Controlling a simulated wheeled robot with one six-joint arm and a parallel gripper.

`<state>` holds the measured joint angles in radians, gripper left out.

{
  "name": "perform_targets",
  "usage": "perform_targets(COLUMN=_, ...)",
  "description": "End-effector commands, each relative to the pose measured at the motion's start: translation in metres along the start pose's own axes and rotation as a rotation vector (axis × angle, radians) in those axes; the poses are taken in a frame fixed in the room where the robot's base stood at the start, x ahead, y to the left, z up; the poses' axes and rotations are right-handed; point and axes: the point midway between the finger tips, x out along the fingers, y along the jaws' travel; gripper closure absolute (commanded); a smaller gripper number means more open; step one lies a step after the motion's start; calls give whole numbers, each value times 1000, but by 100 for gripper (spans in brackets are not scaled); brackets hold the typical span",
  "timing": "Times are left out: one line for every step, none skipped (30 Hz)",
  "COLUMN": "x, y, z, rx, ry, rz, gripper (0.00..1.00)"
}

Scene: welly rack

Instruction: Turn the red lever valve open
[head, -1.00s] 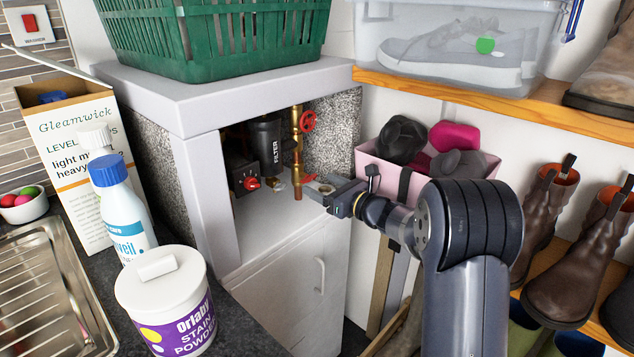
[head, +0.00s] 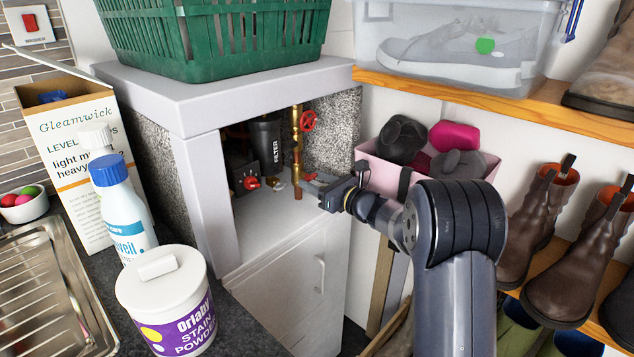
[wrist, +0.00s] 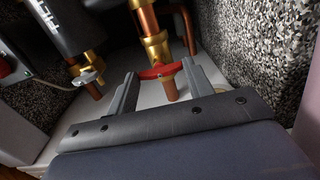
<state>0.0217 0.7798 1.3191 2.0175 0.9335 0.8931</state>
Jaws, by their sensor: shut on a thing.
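The red lever (wrist: 160,70) sits on a brass valve body (wrist: 156,47) on a vertical copper pipe. In the wrist view it lies crosswise to the pipe, between my two fingers. My gripper (wrist: 161,82) is shut on the lever, with one finger at each end of it. In the head view my gripper (head: 312,184) reaches into the open cabinet from the right, at the foot of the brass and copper pipe (head: 297,150). The lever is small there and partly hidden by the fingers.
A red round handwheel (head: 308,121) sits higher on the pipe. A black filter (head: 268,145) and a box with a red knob (head: 250,183) stand left of it. The speckled cabinet wall (wrist: 258,55) is close on the right. A pink bin (head: 478,164) stands outside, behind my arm.

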Motion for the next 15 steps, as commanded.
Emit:
perform_targets(x=0, y=0, z=0, rx=0, ry=0, rz=0, gripper=71)
perform_targets(x=0, y=0, z=0, rx=0, ry=0, rz=0, gripper=73)
perform_targets(x=0, y=0, z=0, rx=0, ry=0, rz=0, gripper=74)
perform_targets(x=0, y=0, z=0, rx=-1, ry=0, rz=0, gripper=74)
perform_targets(x=0, y=0, z=0, rx=-2, ry=0, rz=0, gripper=74)
perform_targets(x=0, y=0, z=0, rx=-4, ry=0, rz=0, gripper=74)
perform_targets(x=0, y=0, z=-1, rx=-7, ry=0, rz=0, gripper=74)
perform_targets(x=0, y=0, z=-1, rx=-12, ry=0, rz=0, gripper=74)
perform_targets(x=0, y=0, z=-1, rx=-20, ry=0, rz=0, gripper=74)
perform_targets(x=0, y=0, z=-2, rx=-28, ry=-1, rz=0, gripper=74)
perform_targets(x=0, y=0, z=-2, rx=-37, ry=-1, rz=0, gripper=74)
perform_targets(x=0, y=0, z=-3, rx=-52, ry=-1, rz=0, gripper=74)
perform_targets(x=0, y=0, z=-3, rx=-65, ry=-2, rz=0, gripper=74)
perform_targets(x=0, y=0, z=-4, rx=-79, ry=-2, rz=0, gripper=74)
perform_targets(x=0, y=0, z=-5, rx=-102, ry=-2, rz=0, gripper=74)
